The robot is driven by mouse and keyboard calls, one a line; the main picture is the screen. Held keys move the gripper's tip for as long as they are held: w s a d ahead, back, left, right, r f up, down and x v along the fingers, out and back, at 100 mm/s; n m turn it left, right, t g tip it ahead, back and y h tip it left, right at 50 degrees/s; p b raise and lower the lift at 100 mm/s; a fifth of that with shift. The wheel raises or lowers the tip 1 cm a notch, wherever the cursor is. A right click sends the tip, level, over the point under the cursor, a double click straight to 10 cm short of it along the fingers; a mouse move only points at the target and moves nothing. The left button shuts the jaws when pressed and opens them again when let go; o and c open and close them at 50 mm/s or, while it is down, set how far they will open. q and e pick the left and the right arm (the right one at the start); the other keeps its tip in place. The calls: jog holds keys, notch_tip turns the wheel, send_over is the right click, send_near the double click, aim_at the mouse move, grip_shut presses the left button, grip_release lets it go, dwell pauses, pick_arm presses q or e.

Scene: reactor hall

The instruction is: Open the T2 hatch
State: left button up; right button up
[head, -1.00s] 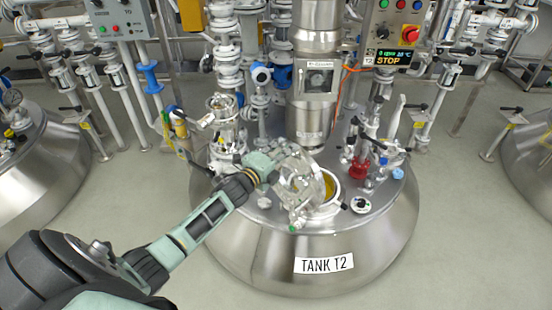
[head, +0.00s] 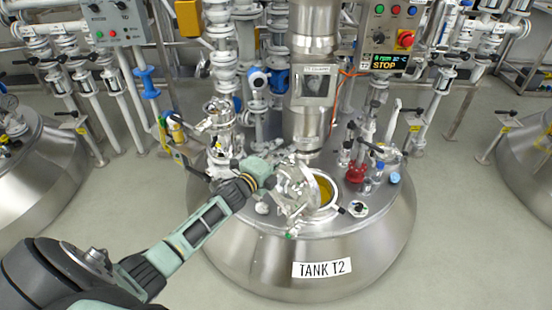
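The tank T2 (head: 250,255) stands in the middle of the head view with its "TANK T2" label in front. Its round metal and glass hatch lid (head: 298,187) stands tilted up on the left side of the hatch opening. Part of the opening (head: 325,190) shows, yellowish inside. My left gripper (head: 278,160) is at the upper left edge of the lid, close to it or touching it. Its fingers are small and overlap the lid, so I cannot tell whether they are open or shut. My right gripper is not in view.
A tall steel column (head: 311,90) rises behind the hatch. A control box (head: 395,30) reading STOP hangs above. White piping (head: 221,70) crowds the left rear. The floor in front is clear.

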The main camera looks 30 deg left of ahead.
pick_arm(q)
jog(key=s+a+r, duration=0.1)
jog(key=s, duration=1)
jog(key=s+f+p, duration=0.1)
jog(key=s, duration=0.9)
jog(key=shift+a+f+p, duration=0.25)
jog(key=shift+a+p, duration=0.15)
dwell(0.3)
jog(key=shift+w, duration=0.1)
